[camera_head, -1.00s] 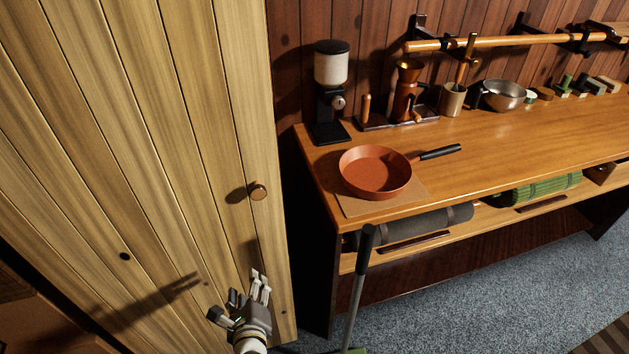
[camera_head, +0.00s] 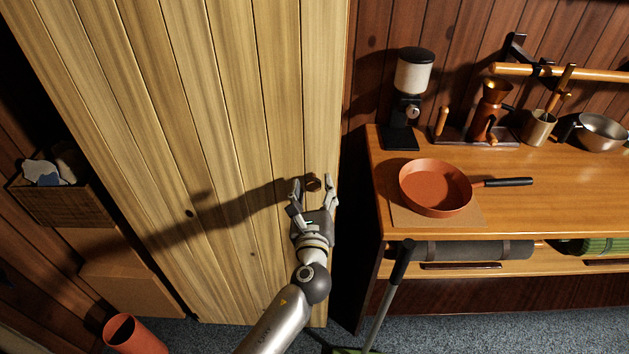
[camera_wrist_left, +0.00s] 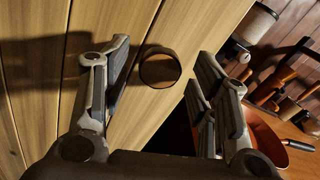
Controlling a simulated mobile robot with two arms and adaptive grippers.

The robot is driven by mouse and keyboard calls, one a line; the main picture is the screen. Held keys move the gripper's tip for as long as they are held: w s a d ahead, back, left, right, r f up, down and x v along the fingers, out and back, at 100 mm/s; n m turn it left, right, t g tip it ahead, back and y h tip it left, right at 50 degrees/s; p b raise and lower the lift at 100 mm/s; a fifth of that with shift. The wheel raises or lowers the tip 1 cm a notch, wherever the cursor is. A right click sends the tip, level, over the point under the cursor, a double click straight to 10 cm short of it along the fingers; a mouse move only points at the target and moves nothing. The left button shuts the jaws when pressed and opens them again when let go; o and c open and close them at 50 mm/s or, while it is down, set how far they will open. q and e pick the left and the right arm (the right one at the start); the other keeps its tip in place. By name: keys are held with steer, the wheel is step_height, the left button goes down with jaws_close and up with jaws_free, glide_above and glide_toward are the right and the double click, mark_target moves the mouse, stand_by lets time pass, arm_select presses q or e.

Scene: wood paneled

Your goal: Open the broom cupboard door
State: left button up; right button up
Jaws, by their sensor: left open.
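The broom cupboard door (camera_head: 235,120) is a tall panel of pale vertical wood planks, and it looks closed. A small round brown knob (camera_head: 313,183) sits near its right edge. My left gripper (camera_head: 314,190) is open at the knob, with one finger on each side of it in the head view. In the left wrist view the knob (camera_wrist_left: 160,68) shows between the two spread fingers, a little beyond their tips; I see no contact. The door's planks (camera_wrist_left: 35,75) fill the left of that view. My right gripper is not in view.
Right of the door, a wooden counter (camera_head: 550,200) holds an orange pan (camera_head: 435,187) and a coffee grinder (camera_head: 408,100). A dark-handled broom or similar tool (camera_head: 388,290) stands before it. A wicker basket (camera_head: 65,205) and a red bin (camera_head: 130,335) are at the left.

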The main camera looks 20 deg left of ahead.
arm_select(q)
steer(key=shift+x, duration=1)
jaws_close()
